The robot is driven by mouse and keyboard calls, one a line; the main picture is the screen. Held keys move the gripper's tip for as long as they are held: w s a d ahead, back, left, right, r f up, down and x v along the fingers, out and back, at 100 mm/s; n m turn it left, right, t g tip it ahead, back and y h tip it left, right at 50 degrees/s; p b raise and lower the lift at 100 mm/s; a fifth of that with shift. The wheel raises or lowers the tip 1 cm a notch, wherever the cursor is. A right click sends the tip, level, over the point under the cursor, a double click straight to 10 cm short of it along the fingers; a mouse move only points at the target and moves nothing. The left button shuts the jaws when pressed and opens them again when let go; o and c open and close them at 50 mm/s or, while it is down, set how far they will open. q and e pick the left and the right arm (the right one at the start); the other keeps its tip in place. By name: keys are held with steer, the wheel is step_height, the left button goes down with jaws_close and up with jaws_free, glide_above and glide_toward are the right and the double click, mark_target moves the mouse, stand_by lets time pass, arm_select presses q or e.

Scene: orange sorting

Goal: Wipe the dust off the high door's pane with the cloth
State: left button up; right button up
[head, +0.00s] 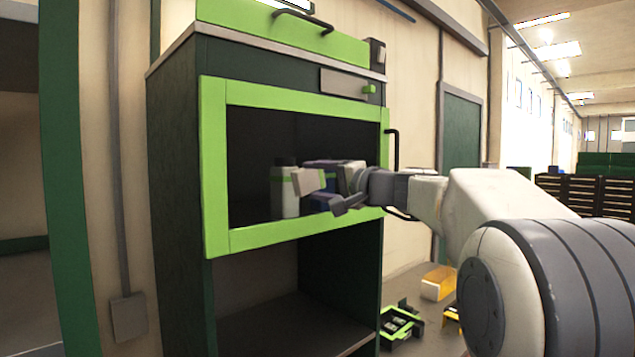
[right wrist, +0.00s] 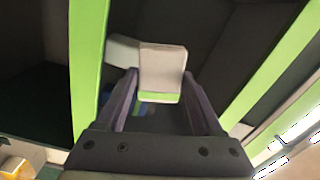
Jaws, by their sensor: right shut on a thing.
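The green-framed door (head: 215,170) of a dark cabinet looks shut in the head view, with a black handle (head: 392,150) at its right edge. Its dark pane (head: 250,140) shows a white bottle and a blue-purple item behind it. I cannot make out dust on the pane. My right gripper (head: 335,192) is in front of the pane's lower right part, shut on a pale, block-like cloth (head: 309,180). In the right wrist view the cloth (right wrist: 162,65), with a green edge, sits between the fingers (right wrist: 162,100). I cannot tell whether it touches the pane. My left gripper is out of view.
A green panel with a dark handle (head: 300,18) is above the cabinet top. A green knob (head: 369,89) sits above the door. An open shelf (head: 290,325) lies below. A green-black tray (head: 400,325) and a yellow bin (head: 438,283) stand on the floor to the right.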

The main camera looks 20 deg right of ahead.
steer(key=shift+x, duration=0.95)
steer(key=shift+d, duration=0.1)
